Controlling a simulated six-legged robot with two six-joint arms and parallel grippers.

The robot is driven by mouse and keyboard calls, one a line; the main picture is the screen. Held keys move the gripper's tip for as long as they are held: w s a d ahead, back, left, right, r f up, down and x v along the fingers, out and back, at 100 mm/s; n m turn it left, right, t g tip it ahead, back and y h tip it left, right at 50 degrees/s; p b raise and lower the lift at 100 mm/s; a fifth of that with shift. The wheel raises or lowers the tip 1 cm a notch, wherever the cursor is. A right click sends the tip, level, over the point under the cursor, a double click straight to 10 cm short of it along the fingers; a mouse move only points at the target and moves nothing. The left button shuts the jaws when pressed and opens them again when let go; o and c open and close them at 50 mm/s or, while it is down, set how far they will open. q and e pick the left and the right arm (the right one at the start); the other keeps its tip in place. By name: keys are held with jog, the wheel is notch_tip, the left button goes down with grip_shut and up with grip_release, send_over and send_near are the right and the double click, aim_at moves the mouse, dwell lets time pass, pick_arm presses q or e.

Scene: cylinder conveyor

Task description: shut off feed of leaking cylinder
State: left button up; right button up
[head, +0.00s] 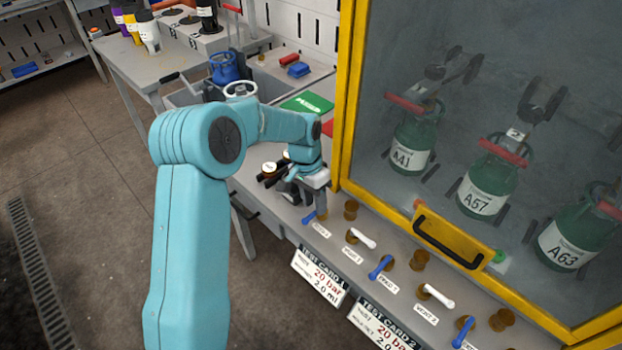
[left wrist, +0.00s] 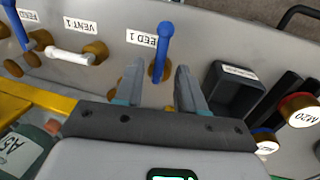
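Green cylinders labelled A41 (head: 413,143), A67 (head: 487,185) and A63 (head: 574,235) stand behind the yellow-framed window. I cannot tell which leaks. Along the front ledge are blue feed levers and white vent levers. My left gripper (head: 307,200) is over the nearest-left blue lever (head: 309,217). In the left wrist view my left gripper (left wrist: 158,86) is open, its fingers on either side of the brass base of the blue FEED 1 lever (left wrist: 164,42). The VENT 1 white lever (left wrist: 70,54) and another blue lever (left wrist: 15,22) are beside it. My right gripper is not in view.
The yellow window frame (head: 347,95) and its black handle (head: 448,241) rise close to the ledge. Dark-bodied gauges or caps, one labelled M20 (left wrist: 299,110), and a dark square holder (left wrist: 232,90) sit near the gripper. Test cards (head: 319,278) hang on the front.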

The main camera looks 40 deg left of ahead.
pick_arm(q)
notch_tip(320, 180, up, 15)
jog(key=a, duration=0.3)
jog(key=shift+p, duration=0.4)
jog(key=shift+f, duration=0.1)
